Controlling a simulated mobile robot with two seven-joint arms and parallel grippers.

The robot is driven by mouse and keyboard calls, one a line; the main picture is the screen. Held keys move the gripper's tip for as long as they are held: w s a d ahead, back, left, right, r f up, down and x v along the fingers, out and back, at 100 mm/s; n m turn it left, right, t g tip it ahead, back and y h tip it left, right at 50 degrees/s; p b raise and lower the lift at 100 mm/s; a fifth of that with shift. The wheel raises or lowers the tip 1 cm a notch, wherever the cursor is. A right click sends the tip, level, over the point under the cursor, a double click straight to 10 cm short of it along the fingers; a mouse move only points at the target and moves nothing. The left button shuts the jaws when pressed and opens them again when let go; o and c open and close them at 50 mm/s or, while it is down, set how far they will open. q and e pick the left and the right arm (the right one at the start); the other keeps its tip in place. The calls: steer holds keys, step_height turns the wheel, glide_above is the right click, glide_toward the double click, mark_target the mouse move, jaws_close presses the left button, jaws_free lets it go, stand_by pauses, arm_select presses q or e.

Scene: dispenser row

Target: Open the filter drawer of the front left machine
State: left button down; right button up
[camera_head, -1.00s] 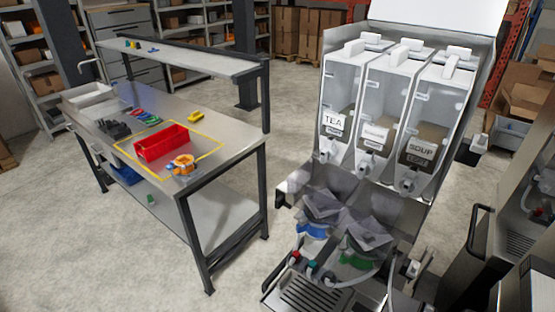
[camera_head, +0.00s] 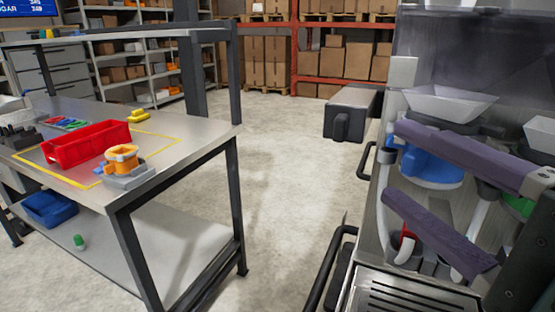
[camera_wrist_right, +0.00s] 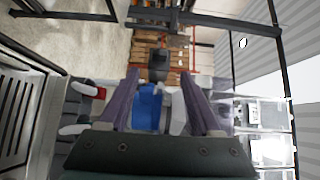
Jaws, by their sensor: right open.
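The machine (camera_head: 385,232) fills the right side of the head view, with its front cover open. A dark grey box with a knob (camera_head: 350,112) juts out at its far left side and looks like the filter drawer; I cannot tell how far out it is. It also shows beyond my fingertips in the wrist view (camera_wrist_right: 158,66). My right gripper (camera_head: 395,162) is open and empty, reaching in from the right, its fingers in front of the blue part (camera_head: 432,168). In the wrist view the gripper (camera_wrist_right: 157,80) stands apart from the box. My left gripper is out of view.
White funnels (camera_head: 448,102) and hoses are close to my fingers. A black handle (camera_head: 330,275) and a drip grille (camera_head: 415,292) lie below. A workbench (camera_head: 190,140) with a red bin (camera_head: 88,145) stands left. Floor between bench and machine is clear.

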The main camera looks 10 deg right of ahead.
mark_target(345, 131)
steer(key=shift+w+r, duration=0.1)
steer(key=shift+w, duration=0.5)
steer(key=w, duration=0.2)
steer(key=w+a+p, duration=0.1)
steer(key=w, duration=0.5)
steer(key=shift+w+a, duration=0.25)
steer(key=shift+a, duration=0.1)
jaws_close()
